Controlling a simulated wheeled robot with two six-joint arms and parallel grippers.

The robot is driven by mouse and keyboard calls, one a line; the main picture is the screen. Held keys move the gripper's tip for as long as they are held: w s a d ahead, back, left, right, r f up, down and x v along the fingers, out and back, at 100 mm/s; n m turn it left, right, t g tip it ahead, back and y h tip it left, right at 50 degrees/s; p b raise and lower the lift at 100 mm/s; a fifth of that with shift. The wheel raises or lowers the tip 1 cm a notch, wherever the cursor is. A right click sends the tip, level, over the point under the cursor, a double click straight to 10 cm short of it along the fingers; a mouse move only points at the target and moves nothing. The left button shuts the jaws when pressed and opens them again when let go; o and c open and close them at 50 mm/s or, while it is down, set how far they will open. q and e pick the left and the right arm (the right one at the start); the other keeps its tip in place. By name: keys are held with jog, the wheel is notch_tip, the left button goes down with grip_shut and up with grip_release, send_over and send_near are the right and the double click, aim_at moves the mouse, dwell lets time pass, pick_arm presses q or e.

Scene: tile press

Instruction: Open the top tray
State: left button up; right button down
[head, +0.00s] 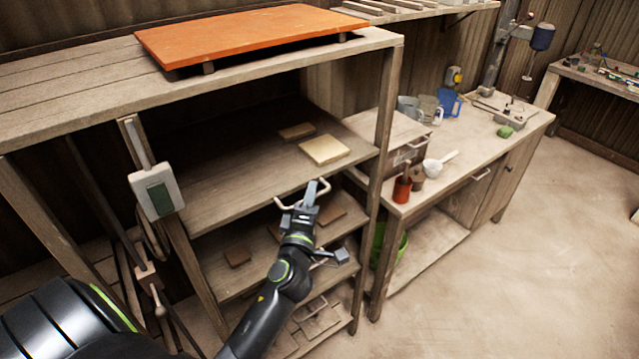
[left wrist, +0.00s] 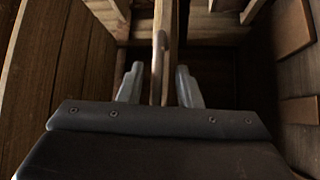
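The top tray (head: 235,190) is a wooden board in the rack, with two pale tiles (head: 325,149) on it. A light, bar-shaped handle (head: 287,204) sits on its front edge. My left gripper (head: 312,191) is at the right part of this handle. In the left wrist view its two fingers (left wrist: 160,88) stand apart, with the handle bar (left wrist: 160,50) between them. A gap shows beside the bar, so the fingers are not closed on it. My right gripper is not in view.
Lower trays with brown tiles (head: 237,256) lie beneath the top tray. An orange slab (head: 240,35) lies on top of the rack. A switch box (head: 157,191) hangs on the left post. A workbench (head: 460,165) with cups stands at the right; the floor (head: 560,240) beyond is clear.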

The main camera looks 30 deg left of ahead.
pick_arm(q)
jog(key=shift+s+r, duration=0.2)
jog(key=shift+s, duration=0.1)
jog(key=shift+c, duration=0.4)
jog(key=shift+w, duration=0.1)
grip_shut()
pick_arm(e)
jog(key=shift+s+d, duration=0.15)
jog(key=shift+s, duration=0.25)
pick_arm(q)
jog(key=shift+f, duration=0.1)
